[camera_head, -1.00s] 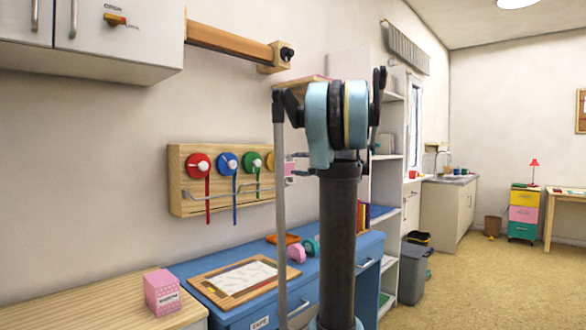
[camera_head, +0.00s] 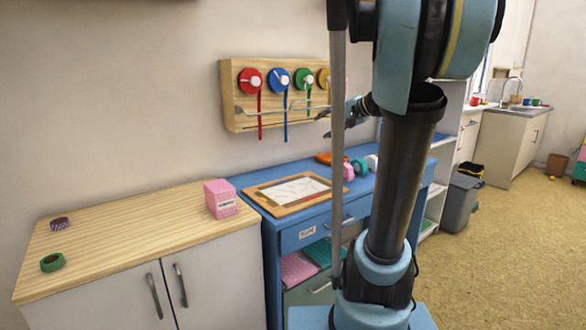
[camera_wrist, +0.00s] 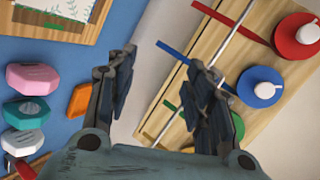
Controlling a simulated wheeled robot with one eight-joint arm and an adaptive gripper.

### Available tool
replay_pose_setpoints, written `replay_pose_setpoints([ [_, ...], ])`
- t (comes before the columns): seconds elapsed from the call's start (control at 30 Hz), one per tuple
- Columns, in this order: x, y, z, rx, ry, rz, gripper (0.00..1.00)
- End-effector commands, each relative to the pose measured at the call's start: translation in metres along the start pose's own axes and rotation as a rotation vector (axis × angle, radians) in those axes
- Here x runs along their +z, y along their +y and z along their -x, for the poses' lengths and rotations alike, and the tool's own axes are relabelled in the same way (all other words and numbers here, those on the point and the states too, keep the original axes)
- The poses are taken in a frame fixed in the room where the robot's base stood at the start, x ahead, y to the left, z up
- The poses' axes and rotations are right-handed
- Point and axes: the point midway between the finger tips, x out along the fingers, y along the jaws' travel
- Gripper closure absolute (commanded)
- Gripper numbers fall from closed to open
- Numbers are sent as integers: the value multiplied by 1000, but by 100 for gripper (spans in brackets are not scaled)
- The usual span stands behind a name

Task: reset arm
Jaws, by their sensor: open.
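My gripper (camera_wrist: 163,82) is open, with its two dark fingers spread apart and nothing between them in the wrist view. In the head view my gripper (camera_head: 326,125) is small, partly behind my arm, in front of the wooden rack's right end and above the blue cabinet (camera_head: 240,180). In the wrist view the inkpads lie left of the fingers on the blue top: a pink one (camera_wrist: 33,77), a teal one (camera_wrist: 27,112) and a white one (camera_wrist: 22,142).
A wall-mounted wooden rack (camera_head: 235,112) with coloured reels and hanging strips is close to my gripper. A framed drawing board (camera_head: 262,203) lies on the cabinet. A pink box (camera_head: 221,198) and two tape rolls are on the wooden counter (camera_head: 140,225). The floor at right is open.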

Motion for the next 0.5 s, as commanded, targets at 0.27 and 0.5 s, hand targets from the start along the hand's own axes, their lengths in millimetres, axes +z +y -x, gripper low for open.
replay_pose_setpoints([
  [0.27,119,94,7,289,-133,193,52],
  [0.5,195,188,33,543,-232,362,52],
])
